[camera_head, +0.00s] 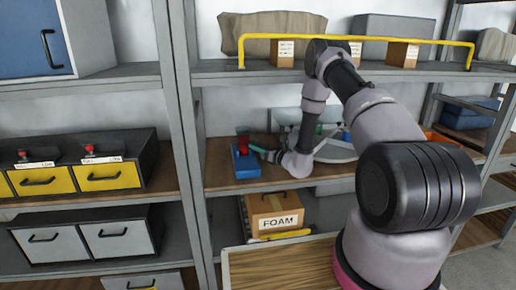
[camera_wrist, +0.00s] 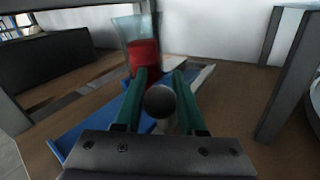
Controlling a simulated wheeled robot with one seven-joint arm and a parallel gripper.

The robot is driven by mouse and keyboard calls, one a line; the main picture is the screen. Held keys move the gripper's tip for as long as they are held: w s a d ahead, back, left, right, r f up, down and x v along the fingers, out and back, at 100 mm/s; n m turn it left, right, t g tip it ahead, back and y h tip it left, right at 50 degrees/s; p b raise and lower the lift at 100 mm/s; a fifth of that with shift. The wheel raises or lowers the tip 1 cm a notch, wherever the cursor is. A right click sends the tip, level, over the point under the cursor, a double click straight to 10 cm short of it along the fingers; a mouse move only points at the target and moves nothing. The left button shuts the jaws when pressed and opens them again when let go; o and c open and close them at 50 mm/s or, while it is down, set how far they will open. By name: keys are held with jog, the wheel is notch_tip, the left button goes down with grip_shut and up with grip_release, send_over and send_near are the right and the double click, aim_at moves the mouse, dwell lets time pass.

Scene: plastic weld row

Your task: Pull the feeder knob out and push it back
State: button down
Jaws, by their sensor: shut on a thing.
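The feeder has a blue base (camera_head: 246,165) and stands on the middle shelf in the head view. In the wrist view its blue base (camera_wrist: 92,126) lies below and left of my fingers. A clear hopper (camera_wrist: 137,28) with red contents (camera_wrist: 143,57) rises behind them. A round grey knob (camera_wrist: 160,101) sits between the two green fingers of my gripper (camera_wrist: 162,84), which is shut on it. In the head view my gripper (camera_head: 258,150) reaches the feeder from the right. The knob is too small to make out there.
A grey shelf post (camera_head: 180,100) stands left of the feeder. A box marked FOAM (camera_head: 275,212) sits on the shelf below. A yellow rail (camera_head: 350,40) runs along the shelf above. A grey upright (camera_wrist: 295,75) stands at right in the wrist view.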

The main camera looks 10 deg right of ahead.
jog(key=s, duration=0.7)
jog(key=shift+s, duration=0.3)
jog(key=shift+s+f, duration=0.15)
jog(key=c, duration=0.5)
grip_release()
jog(key=shift+s, duration=0.15)
jog(key=v, duration=1)
jog(key=shift+s+d, duration=0.25)
jog(key=shift+s, duration=0.05)
